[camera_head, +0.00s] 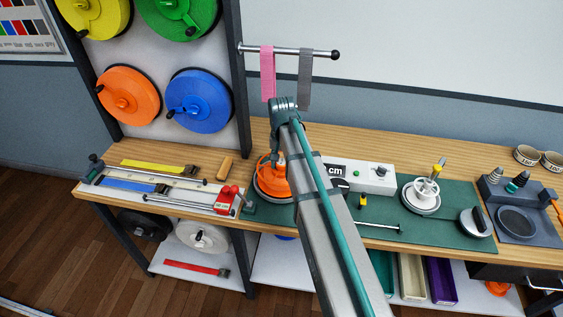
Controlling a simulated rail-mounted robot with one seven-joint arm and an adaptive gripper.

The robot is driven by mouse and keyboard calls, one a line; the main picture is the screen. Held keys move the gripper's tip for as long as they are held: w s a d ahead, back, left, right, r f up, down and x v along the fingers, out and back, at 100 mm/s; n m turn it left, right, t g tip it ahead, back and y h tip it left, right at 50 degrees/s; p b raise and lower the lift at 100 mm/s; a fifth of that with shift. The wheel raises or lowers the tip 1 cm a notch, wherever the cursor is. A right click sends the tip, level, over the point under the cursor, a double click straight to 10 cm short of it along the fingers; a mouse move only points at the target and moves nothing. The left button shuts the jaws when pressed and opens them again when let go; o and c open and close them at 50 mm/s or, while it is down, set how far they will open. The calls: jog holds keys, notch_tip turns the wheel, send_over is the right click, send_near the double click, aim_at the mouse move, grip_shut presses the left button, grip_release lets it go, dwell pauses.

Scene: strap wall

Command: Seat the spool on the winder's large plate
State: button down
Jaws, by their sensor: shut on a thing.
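An orange spool (268,181) is on the left part of the green mat, partly hidden behind my arm. A pale round plate (259,195) shows as a thin rim under it; I cannot tell whether the spool touches the plate or hangs just above it. My gripper (279,158) points down at the spool's top and is shut on it; its fingers are mostly hidden by my arm. A smaller white round base (421,201) with a white hub stands further right on the mat.
A white box (371,177) with a small display stands just right of my arm. A metal rod (370,225) lies along the mat's front. Tapes and a red block (229,199) lie on the left. A strap rail (290,50) and a wall of coloured reels stand behind.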

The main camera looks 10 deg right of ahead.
jog(key=shift+f, duration=0.1)
jog(key=c, duration=0.5)
grip_release()
